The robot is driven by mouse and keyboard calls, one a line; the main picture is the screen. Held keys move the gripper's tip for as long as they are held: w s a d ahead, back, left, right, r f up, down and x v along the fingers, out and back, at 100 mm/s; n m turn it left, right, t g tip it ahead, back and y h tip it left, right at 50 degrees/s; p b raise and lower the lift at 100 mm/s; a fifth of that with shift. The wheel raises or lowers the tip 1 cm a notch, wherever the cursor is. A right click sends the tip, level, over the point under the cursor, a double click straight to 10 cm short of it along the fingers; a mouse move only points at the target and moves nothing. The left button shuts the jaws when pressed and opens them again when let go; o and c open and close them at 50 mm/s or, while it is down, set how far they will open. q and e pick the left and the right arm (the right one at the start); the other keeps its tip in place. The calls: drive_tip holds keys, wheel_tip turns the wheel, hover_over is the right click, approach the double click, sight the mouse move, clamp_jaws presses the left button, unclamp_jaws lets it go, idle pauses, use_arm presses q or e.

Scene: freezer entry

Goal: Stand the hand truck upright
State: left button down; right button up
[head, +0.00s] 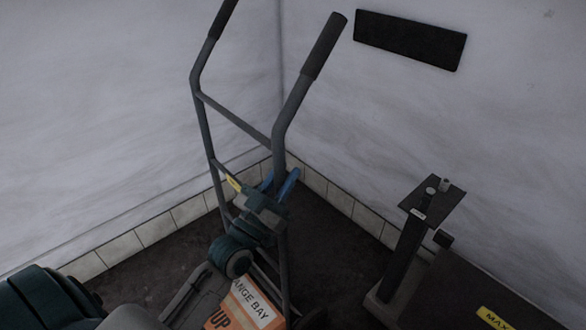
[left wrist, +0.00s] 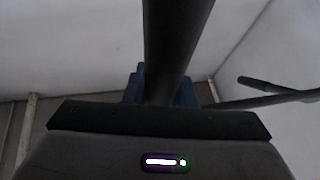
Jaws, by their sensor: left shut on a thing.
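The hand truck (head: 235,118) is a dark tubular frame with two black-gripped handles at the top, in the middle of the head view. It stands close to upright near the wall corner; I cannot tell whether it leans slightly. In the left wrist view the rail (left wrist: 177,45) runs up between the blue fingers (left wrist: 160,88). My right gripper is not in view.
An orange and white sign (head: 247,306), partly hidden, lies low beside the truck's frame. A dark post with a small flat top (head: 432,196) stands at the right, near a dark surface with a yellow label (head: 495,318). A black plate (head: 410,39) is on the right wall.

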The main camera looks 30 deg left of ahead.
use_arm(q)
drive_tip(key=shift+s+f, duration=0.2)
drive_tip(key=shift+s, duration=0.1)
drive_tip(key=c, duration=1.3)
unclamp_jaws()
drive_tip(key=shift+s+a, duration=0.1)
drive_tip(key=shift+a, duration=0.05)
drive_tip(key=shift+c, duration=0.2)
drive_tip(key=shift+o, duration=0.7)
drive_tip(key=shift+s+a+r, duration=0.2)
drive_tip(key=shift+s, duration=0.05)
drive_tip(key=shift+w+d, duration=0.1)
drive_tip(key=shift+w, duration=0.05)
